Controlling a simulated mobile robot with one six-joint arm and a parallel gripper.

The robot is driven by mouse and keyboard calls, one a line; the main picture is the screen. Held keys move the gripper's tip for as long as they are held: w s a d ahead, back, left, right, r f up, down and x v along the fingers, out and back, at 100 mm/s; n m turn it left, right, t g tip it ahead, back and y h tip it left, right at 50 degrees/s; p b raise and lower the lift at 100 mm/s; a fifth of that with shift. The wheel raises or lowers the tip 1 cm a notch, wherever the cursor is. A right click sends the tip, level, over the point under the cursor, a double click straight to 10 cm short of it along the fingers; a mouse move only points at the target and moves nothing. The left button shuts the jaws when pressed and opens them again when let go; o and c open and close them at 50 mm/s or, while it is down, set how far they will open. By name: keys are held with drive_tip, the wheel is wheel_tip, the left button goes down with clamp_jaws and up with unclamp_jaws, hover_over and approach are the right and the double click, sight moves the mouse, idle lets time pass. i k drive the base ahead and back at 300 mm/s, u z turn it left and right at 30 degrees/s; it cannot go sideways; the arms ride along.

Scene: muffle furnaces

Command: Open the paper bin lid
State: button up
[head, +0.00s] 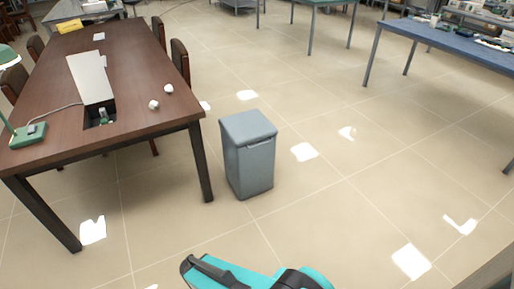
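The paper bin (250,168) is a grey upright box on the tiled floor, near the middle of the head view, just right of the brown table's near right leg. Its lid (247,126) lies flat on top and looks shut. A darker strip, perhaps a handle or lip, runs along the lid's front edge. The inside of the bin is hidden. A teal and black part of my arm shows at the bottom edge, nearer than the bin and apart from it. My gripper's fingers are not visible.
A brown table (135,70) with a green lamp (22,132) and two small white crumpled balls (153,104) stands left of the bin. Chairs (180,62) line it. A blue-topped bench (455,45) is at the upper right. Floor right of the bin is open, with bright white patches.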

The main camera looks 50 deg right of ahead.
sight(246, 127)
drive_tip(key=z, duration=0.1)
drive_tip(key=i, duration=0.95)
drive_tip(key=u, duration=0.05)
